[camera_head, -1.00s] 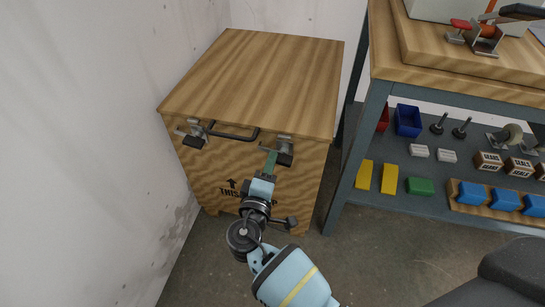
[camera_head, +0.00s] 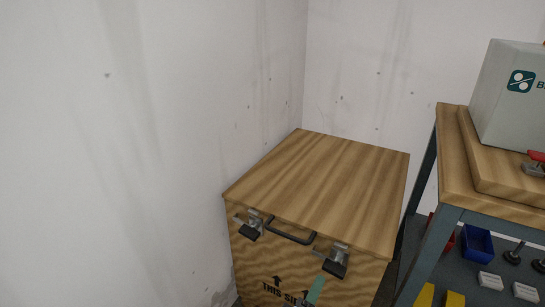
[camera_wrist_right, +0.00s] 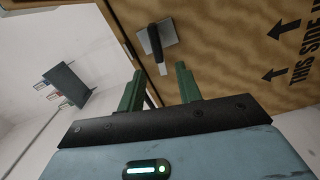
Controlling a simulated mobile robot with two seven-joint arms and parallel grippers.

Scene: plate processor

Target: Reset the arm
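A wooden crate (camera_head: 325,178) with a lid, printed arrows and lettering stands in the corner. Its front has a dark handle (camera_head: 290,237), a left latch (camera_head: 249,224) and a right latch (camera_head: 334,262). My right gripper (camera_wrist_right: 160,70) is open in the wrist view, with a clear gap between its green fingers. A metal latch (camera_wrist_right: 156,42) is just beyond the fingertips, and nothing shows between them. In the head view only a green finger of the right gripper (camera_head: 315,290) shows, below and left of the right latch. My left gripper is in neither view.
A workbench (camera_head: 452,160) with a grey machine (camera_head: 513,98) and a red-handled clamp (camera_head: 535,165) stands to the right. Its lower shelf holds a blue bin (camera_head: 477,243) and small parts. White walls close off the left and back.

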